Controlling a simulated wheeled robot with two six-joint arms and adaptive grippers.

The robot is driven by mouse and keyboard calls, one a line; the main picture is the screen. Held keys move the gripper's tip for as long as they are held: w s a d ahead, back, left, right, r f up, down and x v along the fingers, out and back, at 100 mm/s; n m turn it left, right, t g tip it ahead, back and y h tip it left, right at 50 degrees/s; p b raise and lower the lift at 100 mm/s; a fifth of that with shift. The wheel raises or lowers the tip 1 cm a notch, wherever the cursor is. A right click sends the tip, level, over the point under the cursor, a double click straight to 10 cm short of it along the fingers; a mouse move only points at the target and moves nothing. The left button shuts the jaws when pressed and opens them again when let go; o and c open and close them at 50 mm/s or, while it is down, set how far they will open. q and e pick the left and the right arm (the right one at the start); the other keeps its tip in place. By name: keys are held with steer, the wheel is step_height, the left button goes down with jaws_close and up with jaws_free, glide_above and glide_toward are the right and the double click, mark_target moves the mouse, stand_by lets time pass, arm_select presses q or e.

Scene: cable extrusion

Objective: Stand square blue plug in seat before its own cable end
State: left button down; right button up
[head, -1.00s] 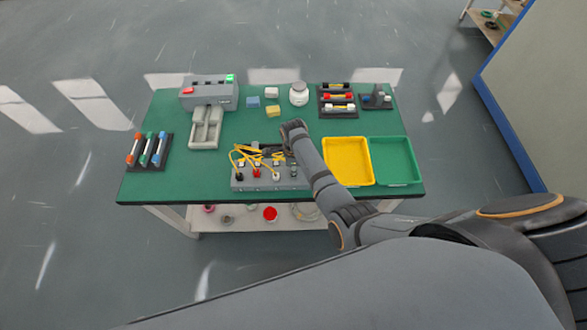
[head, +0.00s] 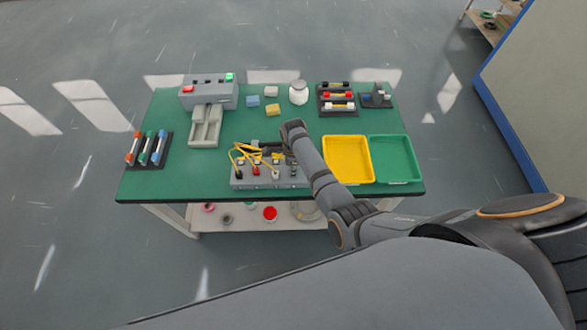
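A grey block (head: 283,184) with a row of seats stands at the table's front edge, and yellow cables (head: 246,151) loop above it. White, red and dark plugs (head: 256,171) show at its front. My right gripper (head: 268,145) is just behind the block, beside the cables. Its fingers are too small and dark to tell if they are open or hold something. I cannot pick out a square blue plug there. Small blue pieces (head: 387,98) show on a dark stand (head: 375,104) at the back right. My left gripper is not in view.
A yellow tray (head: 348,181) and a green tray (head: 396,181) lie right of my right arm. A grey machine (head: 212,96), small blocks (head: 272,110), a white jar (head: 298,92) and racks (head: 148,166) occupy the back and left. The table's middle left is clear.

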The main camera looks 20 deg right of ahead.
steer(key=o, duration=0.5)
steer(key=shift+s+f, duration=0.35)
steer(key=shift+f, duration=0.2)
steer(key=shift+c, duration=0.2)
steer(key=shift+o, duration=0.3)
steer(key=shift+w+f, duration=0.1)
steer(key=shift+w, duration=0.15)
steer(key=shift+r, duration=0.2)
steer(key=shift+w+r, duration=0.1)
steer(key=shift+r, duration=0.2)
step_height(320, 180, up, 7)
steer(key=shift+r, duration=0.2)
